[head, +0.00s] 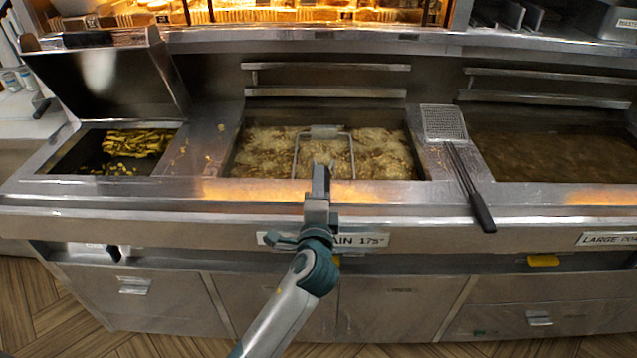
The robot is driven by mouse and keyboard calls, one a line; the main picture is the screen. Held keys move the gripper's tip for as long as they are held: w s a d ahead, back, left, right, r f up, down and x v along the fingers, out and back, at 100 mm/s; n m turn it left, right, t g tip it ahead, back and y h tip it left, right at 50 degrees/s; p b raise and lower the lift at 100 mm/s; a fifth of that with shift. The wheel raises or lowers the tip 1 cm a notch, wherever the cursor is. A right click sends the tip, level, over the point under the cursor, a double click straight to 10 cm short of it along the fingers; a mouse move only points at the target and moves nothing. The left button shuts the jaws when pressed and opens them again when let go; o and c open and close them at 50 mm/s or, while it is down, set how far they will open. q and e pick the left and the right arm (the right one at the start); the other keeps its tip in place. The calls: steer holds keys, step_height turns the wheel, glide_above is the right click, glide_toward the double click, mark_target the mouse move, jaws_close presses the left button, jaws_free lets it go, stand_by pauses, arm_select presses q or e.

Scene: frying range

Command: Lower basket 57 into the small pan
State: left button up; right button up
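A wire basket handle (351,152) stands up as an upside-down U in the middle pan (232,150), which is full of bubbling, browned food. The basket body is hidden in the oil, and no number 57 is readable. My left gripper (320,172) is in front of the handle, over the pan's front edge, pointing away from me. It is seen from behind, so I cannot tell whether it touches the handle or how far its fingers are apart. No label reading small pan shows. My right gripper is out of view.
At left, a bin (62,160) holding yellow pieces has a raised lid (105,80). A mesh skimmer (444,123) lies between the middle pan and the right oil pan (550,150), its black handle over the front edge. A label (362,239) reads "AIN 175°".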

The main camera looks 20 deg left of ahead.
arm_select(q)
steer(key=shift+o, duration=0.9)
steer(key=shift+f, duration=0.15)
